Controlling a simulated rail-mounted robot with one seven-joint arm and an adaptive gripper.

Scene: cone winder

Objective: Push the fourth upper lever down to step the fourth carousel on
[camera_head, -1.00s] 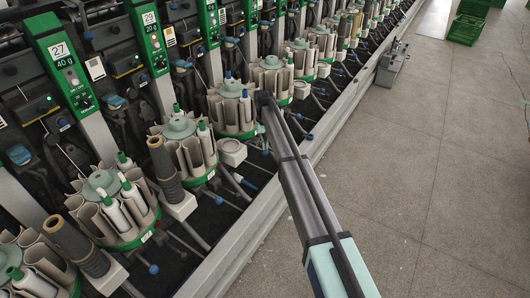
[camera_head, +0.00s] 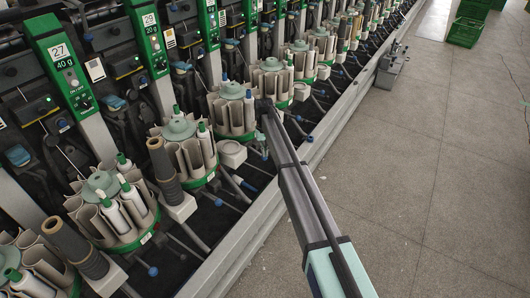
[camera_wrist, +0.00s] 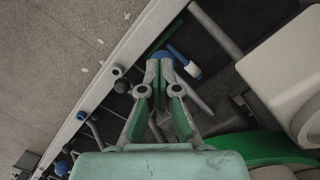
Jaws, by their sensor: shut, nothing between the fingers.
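A row of carousels with beige pockets runs along the machine. The fourth one from the near end (camera_head: 232,112) holds a white bobbin with a blue tip. My gripper (camera_head: 264,104) is just right of this carousel in the head view. In the wrist view my gripper (camera_wrist: 160,66) is shut and empty, its fingertips together. A blue-and-white-tipped lever (camera_wrist: 192,69) lies just right of the fingertips, and a blue part (camera_wrist: 162,54) shows just beyond them. I cannot tell whether the fingers touch either. In the head view my gripper and arm partly hide the levers here.
Blue-tipped levers (camera_head: 153,271) stick out below the carousels. A pale machine rail (camera_head: 240,232) runs along the aisle. The grey floor (camera_head: 430,170) to the right is clear, with green crates (camera_head: 465,31) far back. A green carousel rim (camera_wrist: 262,147) lies close right of my gripper.

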